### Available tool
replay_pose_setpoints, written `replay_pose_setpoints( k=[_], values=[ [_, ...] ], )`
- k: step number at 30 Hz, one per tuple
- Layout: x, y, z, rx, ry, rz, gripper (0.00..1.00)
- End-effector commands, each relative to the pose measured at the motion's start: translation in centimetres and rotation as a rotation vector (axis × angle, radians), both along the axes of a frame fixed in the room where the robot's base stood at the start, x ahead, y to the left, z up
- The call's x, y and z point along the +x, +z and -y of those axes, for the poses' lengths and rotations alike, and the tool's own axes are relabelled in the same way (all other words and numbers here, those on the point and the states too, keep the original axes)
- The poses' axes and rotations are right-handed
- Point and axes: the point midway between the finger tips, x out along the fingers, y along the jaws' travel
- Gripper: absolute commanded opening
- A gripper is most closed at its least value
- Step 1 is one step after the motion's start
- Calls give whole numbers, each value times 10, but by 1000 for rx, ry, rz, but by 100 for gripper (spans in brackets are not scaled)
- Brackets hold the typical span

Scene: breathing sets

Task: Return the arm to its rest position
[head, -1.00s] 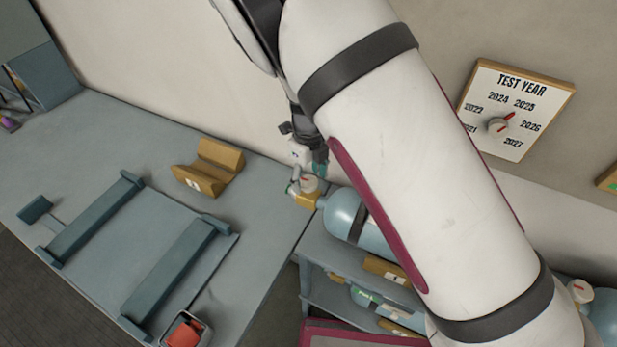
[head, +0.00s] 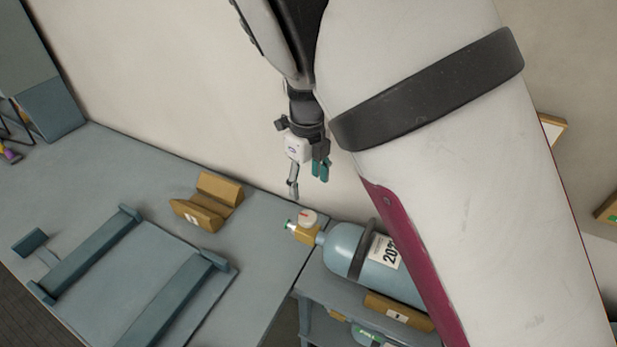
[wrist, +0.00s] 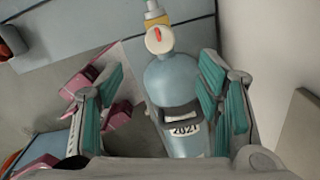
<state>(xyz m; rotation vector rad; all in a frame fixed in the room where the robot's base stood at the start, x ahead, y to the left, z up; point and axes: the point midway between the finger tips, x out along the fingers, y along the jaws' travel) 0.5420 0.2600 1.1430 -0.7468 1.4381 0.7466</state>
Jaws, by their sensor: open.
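My gripper (head: 307,178) hangs above the right end of the bench in the head view, fingers pointing down and apart, with nothing between them. In the wrist view its teal-padded fingers (wrist: 160,115) stand wide open at either side of the picture. A blue-grey cylinder (head: 345,247) lies on a shelf below and to the right of the gripper, apart from it. Its yellow valve has a white knob. The cylinder also shows in the wrist view (wrist: 173,82), between the fingers but farther off, with a label reading "2021". My arm hides part of the cylinder in the head view.
The bench (head: 110,160) carries a yellow V-shaped block (head: 208,202) and a blue-grey rail frame (head: 135,262). The wall stands close behind the gripper. Space above the bench is free.

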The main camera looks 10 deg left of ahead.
Motion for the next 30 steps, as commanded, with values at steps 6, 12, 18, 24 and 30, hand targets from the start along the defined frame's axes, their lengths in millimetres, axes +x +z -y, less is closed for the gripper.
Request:
replay_pose_setpoints(
  k=[6,12,18,24,30],
  values=[
    [0,0,0,0,1,0,60],
    [5,18,19,46,98,-1,60],
    [4,63,66,142,396,40,60],
    [-10,106,114,182,744,144,60],
    [-36,138,160,132,1107,274,60]
  ],
)
